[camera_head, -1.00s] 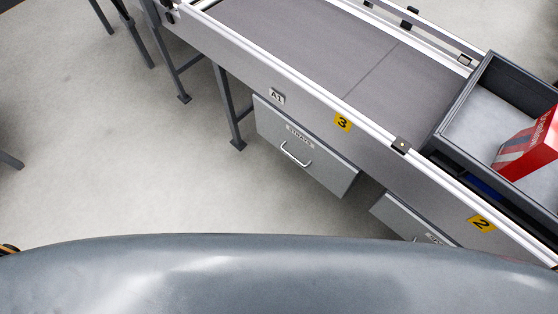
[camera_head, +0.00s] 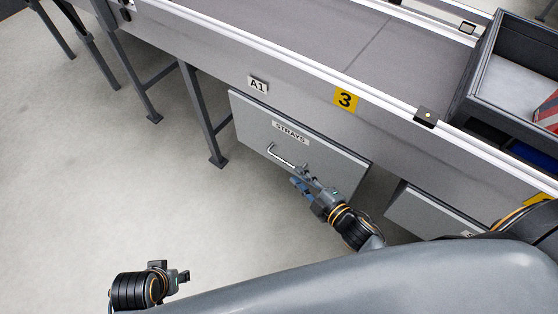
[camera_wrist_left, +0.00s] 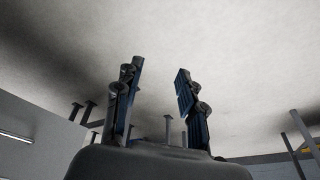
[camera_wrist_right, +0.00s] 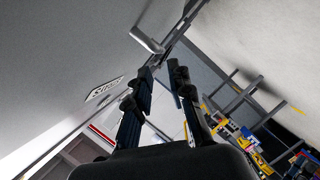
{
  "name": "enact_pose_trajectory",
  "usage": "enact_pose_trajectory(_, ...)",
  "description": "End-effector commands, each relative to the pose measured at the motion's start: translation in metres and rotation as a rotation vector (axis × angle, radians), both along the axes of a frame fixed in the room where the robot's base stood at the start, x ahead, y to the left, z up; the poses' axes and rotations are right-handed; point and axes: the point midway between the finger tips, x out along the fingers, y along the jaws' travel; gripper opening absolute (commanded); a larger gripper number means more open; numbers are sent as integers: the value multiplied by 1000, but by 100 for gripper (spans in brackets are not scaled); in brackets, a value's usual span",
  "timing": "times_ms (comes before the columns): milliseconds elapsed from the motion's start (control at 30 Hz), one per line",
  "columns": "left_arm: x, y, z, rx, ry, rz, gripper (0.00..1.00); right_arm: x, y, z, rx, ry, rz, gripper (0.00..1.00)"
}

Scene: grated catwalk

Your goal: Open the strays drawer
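The strays drawer (camera_head: 255,125) is a grey box front under the conveyor, with a "STRAYS" label and a bar handle (camera_head: 283,153). It looks shut. The label also shows in the right wrist view (camera_wrist_right: 104,89), with the handle (camera_wrist_right: 148,41) just beyond my fingertips. My right gripper (camera_head: 301,177) is beside the handle's right end; its two fingers (camera_wrist_right: 161,78) are apart with nothing seen between them. Whether it touches the handle I cannot tell. My left gripper (camera_head: 178,274) is low at the left over the floor; its fingers (camera_wrist_left: 158,78) are spread and empty.
A second drawer (camera_head: 425,212) hangs to the right, partly hidden by my body. The conveyor (camera_head: 300,35) runs above, with a dark tray (camera_head: 480,70) holding a red box (camera_head: 547,112). Dark support legs (camera_head: 200,115) stand left of the drawer. The floor (camera_head: 110,190) at left is clear.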

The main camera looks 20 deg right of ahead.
Motion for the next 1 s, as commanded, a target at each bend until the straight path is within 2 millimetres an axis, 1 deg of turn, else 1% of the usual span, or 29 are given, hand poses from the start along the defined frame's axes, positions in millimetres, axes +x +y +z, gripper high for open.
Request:
enact_pose_trajectory(33, 0, 0, 5, 0, -7, 0, 40, 13, 5, -3, 1, -4, 1, 20)
enact_pose_trajectory(200, -3, 1, 29, -1, -18, 2, 40, 46, 17, -12, 2, -2, 0, 20)
enact_pose_trajectory(400, -8, 2, 53, -1, -30, 4, 40, 75, 27, -19, 1, 0, 0, 20)
enact_pose_trajectory(500, -10, 3, 60, -1, -33, 5, 40, 83, 30, -21, 2, 1, 0, 20)
enact_pose_trajectory(600, -12, 3, 65, -1, -34, 4, 40, 87, 32, -22, 1, 3, 0, 20)
enact_pose_trajectory(867, -12, 3, 66, -1, -33, 5, 40, 89, 32, -22, 2, 3, 0, 20)
enact_pose_trajectory(900, -12, 3, 66, -1, -33, 5, 40, 89, 32, -22, 2, 3, 0, 18)
enact_pose_trajectory(1000, -12, 3, 66, -1, -33, 5, 40, 89, 32, -22, 2, 3, 0, 0)
